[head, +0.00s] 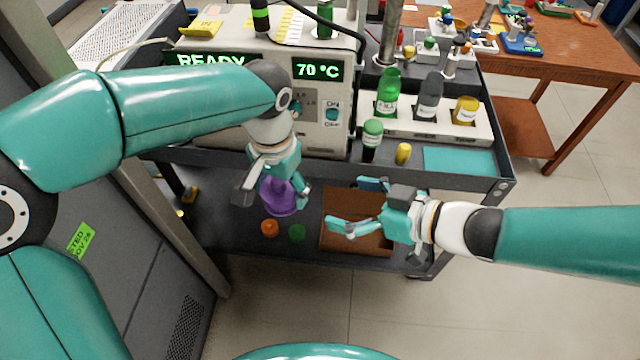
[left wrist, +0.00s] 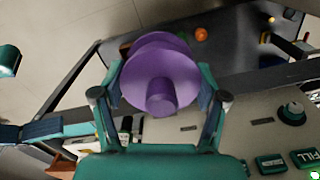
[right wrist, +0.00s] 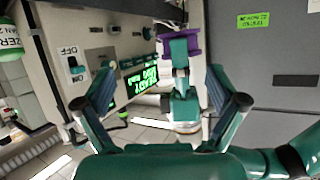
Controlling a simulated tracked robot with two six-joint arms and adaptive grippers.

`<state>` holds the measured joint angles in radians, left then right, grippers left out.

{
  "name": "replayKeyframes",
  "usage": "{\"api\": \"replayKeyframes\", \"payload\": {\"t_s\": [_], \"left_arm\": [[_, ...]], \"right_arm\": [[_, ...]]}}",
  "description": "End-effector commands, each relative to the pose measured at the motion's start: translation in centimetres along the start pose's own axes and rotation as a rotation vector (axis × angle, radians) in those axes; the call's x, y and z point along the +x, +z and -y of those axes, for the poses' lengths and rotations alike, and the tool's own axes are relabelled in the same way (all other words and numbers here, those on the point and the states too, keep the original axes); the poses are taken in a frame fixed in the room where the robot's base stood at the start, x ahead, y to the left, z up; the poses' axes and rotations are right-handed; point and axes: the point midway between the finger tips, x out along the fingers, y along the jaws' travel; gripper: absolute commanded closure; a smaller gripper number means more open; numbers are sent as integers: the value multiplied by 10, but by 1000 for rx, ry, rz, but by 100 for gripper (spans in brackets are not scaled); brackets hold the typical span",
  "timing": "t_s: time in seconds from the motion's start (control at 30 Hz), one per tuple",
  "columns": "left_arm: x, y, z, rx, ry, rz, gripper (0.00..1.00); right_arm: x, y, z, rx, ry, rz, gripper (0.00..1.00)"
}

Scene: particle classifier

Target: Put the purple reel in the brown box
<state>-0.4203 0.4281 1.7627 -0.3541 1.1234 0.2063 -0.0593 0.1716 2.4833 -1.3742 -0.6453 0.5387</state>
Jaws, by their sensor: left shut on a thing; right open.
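The purple reel (head: 281,196) is held in my left gripper (head: 277,192), in front of the machine and above the cart's lower shelf. In the left wrist view the reel (left wrist: 160,75) sits between both fingers, with its hub toward the camera. The reel (right wrist: 180,45) also shows in the right wrist view, beyond my right gripper. The brown box (head: 330,205) stands on the lower shelf, right of the reel. My right gripper (head: 362,207) is open and empty above the box, hiding part of its inside.
An orange piece (head: 269,228) and a green piece (head: 297,232) lie on the lower shelf left of the box. The upper shelf above carries the machine (head: 330,135), a bottle rack (head: 440,128) and a teal mat (head: 460,160). A grey cabinet (head: 130,250) stands at the left.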

Motion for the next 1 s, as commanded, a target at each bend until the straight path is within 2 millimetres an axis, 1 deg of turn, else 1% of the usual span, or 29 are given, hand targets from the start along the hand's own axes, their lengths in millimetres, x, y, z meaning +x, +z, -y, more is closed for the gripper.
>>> {"api": "replayKeyframes", "payload": {"t_s": [0.13,0.27,0.37,0.5,0.6,0.63,0.73,0.87,1.0], "left_arm": [[0,0,0,1,0,0,74],[0,0,0,2,0,0,74],[0,0,0,2,0,0,74],[0,0,0,3,0,0,74],[0,0,0,3,0,-1,74],[0,0,0,3,0,-1,74],[0,0,0,3,0,0,74],[0,0,0,3,0,-1,74],[0,0,0,3,0,0,74]], "right_arm": [[-1,9,0,112,-14,65,0],[-3,10,-2,161,-14,140,0],[-5,0,-3,141,-1,188,0],[-6,-23,-1,35,18,218,0],[-6,-45,10,-88,6,205,0],[-5,-49,13,-105,0,200,0],[-2,-55,22,-123,-13,190,0],[8,-54,25,-126,-21,189,0],[25,-50,25,-124,-22,192,0]]}}
